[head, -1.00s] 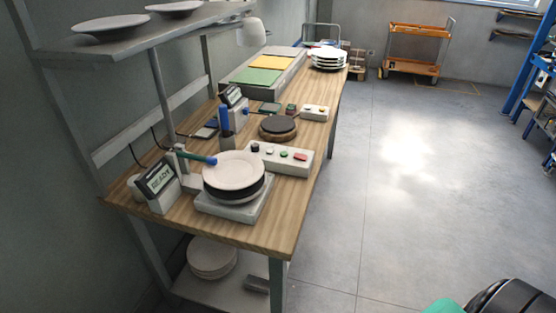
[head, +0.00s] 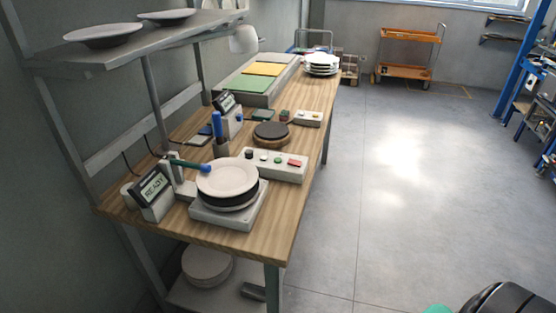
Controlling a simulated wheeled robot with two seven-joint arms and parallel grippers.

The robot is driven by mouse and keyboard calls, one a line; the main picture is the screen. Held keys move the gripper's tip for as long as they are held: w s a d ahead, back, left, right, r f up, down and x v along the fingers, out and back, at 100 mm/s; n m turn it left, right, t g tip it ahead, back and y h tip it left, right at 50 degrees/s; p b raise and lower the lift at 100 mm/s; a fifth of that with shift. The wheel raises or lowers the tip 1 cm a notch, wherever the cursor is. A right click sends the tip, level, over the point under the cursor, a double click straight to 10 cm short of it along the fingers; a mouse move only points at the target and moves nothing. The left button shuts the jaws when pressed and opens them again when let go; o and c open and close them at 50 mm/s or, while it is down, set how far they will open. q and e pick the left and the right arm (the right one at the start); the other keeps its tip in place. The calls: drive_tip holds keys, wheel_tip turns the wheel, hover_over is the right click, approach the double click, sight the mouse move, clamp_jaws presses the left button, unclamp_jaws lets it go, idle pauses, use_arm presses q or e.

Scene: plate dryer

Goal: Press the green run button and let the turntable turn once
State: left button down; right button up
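The white control box (head: 262,168) lies on the wooden workbench, behind and right of the plate. On its top are a dark knob (head: 249,154), a pale round button (head: 264,156), a green button (head: 278,159) and a red button (head: 294,162). A white plate (head: 228,178) rests on the dark turntable (head: 262,193), which stands on a pale square base (head: 215,217). A blue-tipped arm (head: 190,165) reaches over the plate's left edge. A tilted display (head: 153,187) reads READY. Neither of my grippers is in view.
The wooden workbench (head: 160,221) carries a second round dark disc (head: 271,131), a small button box (head: 308,118), coloured pads (head: 245,84) and stacked plates (head: 322,62). A shelf (head: 150,36) overhangs its left side. Open grey floor (head: 400,200) lies to the right.

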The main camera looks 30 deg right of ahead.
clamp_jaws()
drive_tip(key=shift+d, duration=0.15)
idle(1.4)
